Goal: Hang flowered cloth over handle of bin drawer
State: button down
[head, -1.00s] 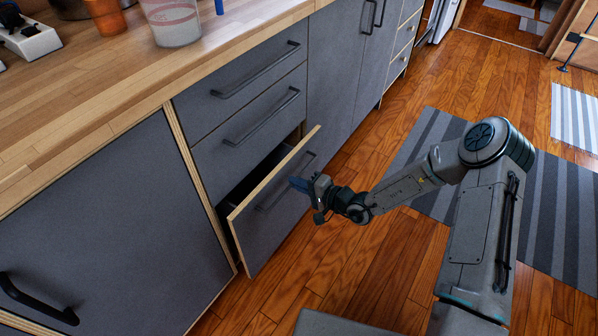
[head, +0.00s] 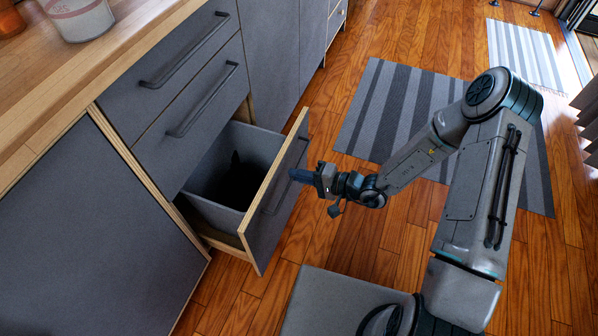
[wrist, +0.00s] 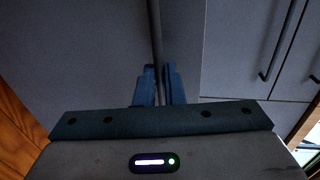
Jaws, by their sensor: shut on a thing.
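The bin drawer (head: 262,238) stands pulled out from the lower cabinet, with a grey bin (head: 252,143) inside it. A dark shape shows deep in the bin, too dim to make out. My gripper (head: 296,176) is at the drawer front, shut on its dark bar handle (head: 275,203). In the wrist view the handle (wrist: 156,40) runs up between the two fingers (wrist: 154,88). No flowered cloth shows in either view.
Closed drawers (head: 185,65) are above the open one, under a wooden counter (head: 130,42) with a cup (head: 78,17) on it. A striped rug (head: 400,105) lies on the wooden floor (head: 345,245), which is clear before the drawer.

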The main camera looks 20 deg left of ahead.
jog(key=c, duration=1.5)
grip_release()
jog(key=shift+c, duration=0.2)
jog(key=w+p+v, duration=0.1)
jog(key=p+v, duration=0.2)
jog(key=v, duration=1)
jog(key=shift+s+d, duration=0.4)
jog(key=shift+s, duration=0.05)
jog(key=shift+r, duration=0.15)
